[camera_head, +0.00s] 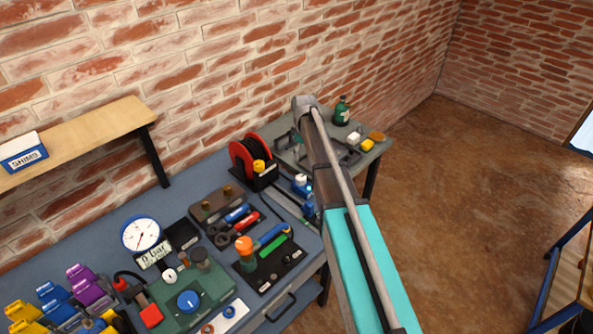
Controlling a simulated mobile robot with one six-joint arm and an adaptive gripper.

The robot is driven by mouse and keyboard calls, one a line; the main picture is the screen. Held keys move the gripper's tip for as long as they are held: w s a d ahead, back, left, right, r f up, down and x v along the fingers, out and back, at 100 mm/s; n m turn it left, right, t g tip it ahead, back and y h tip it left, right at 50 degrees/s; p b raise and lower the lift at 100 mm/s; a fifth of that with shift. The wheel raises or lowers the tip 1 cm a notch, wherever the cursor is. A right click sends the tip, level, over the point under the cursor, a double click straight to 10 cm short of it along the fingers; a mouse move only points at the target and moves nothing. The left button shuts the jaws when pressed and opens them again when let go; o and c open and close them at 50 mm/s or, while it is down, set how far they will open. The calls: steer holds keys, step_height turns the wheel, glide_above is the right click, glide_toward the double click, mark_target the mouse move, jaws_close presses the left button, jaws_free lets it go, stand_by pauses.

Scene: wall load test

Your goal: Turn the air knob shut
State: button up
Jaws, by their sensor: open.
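A blue round knob (188,301) with a light pointer mark sits on a green block (215,289) near the front of the blue-grey bench. It looks like the air knob. A round white gauge (141,234) with a needle stands behind it, with a "0 bar" label (154,256) below. A red part (151,316) is at the block's left. My arm reaches up from the bottom right, well right of the knob. I cannot make out my gripper's fingers; the arm seems to hide them. Nothing of mine touches the knob.
Beside the block lies a black tray (268,266) with an orange-topped part and tools. Coloured clips (85,284) crowd the left. A red reel (250,158) stands behind.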

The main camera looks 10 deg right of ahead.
mark_target(302, 177)
steer(key=shift+w+d, duration=0.2)
steer(key=shift+w, duration=0.1)
steer(key=shift+a+f, duration=0.1)
steer(key=shift+f, duration=0.05)
step_height(302, 177, down, 13)
steer(key=b, duration=1.4)
steer(key=shift+s+a+f, duration=0.1)
steer(key=shift+a+f, duration=0.05)
steer(key=shift+f, duration=0.05)
steer(key=shift+c, duration=0.2)
